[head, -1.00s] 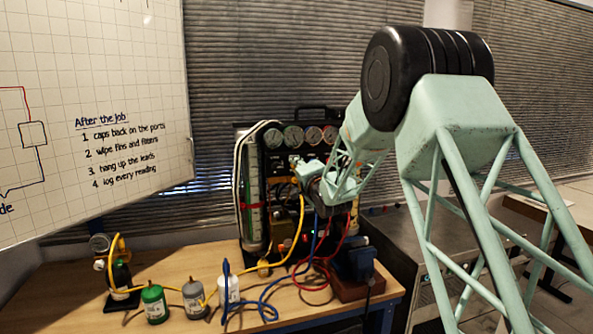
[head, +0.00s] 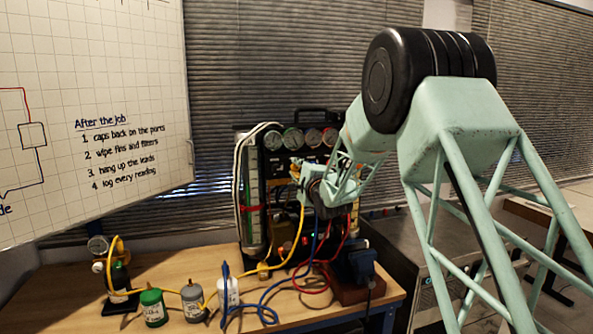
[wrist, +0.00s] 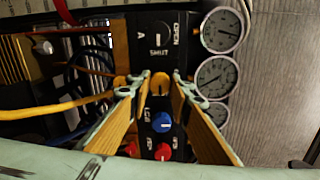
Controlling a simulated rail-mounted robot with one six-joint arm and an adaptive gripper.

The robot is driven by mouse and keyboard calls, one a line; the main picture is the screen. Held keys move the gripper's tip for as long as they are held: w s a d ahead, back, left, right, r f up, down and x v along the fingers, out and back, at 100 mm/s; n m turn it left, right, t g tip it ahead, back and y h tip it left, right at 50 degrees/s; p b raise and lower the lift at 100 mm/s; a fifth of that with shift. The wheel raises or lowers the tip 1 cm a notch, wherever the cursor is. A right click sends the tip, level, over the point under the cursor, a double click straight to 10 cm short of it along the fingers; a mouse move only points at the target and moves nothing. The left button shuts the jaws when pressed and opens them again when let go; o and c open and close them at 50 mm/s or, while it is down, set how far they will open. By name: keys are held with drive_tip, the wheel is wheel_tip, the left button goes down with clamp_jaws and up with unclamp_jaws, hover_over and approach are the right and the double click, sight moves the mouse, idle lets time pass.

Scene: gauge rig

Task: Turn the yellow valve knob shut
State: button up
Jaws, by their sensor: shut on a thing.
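My gripper (wrist: 157,81) reaches in to the black gauge panel (wrist: 146,55), with its two yellow-padded fingers on either side of a knob. The valve knob (wrist: 160,84) shows small and dark with an orange-yellow tint between the fingertips, and the fingers are shut on it. Its pointer cannot be made out. Above it is a black dial (wrist: 158,34) with OPEN and SHUT printed around it and the letter A beside it. In the head view my gripper (head: 298,170) is at the panel front, and the knob is hidden there.
Round gauges (head: 292,138) line the panel. Yellow, blue and red hoses (head: 303,215) hang in front. Bottles (head: 153,307) stand on the wooden bench (head: 185,268) at left.

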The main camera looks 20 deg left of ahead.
drive_tip(key=o, duration=0.9)
drive_tip(key=shift+s, duration=0.1)
drive_tip(key=shift+v, duration=5.95)
drive_tip(key=shift+d, duration=0.1)
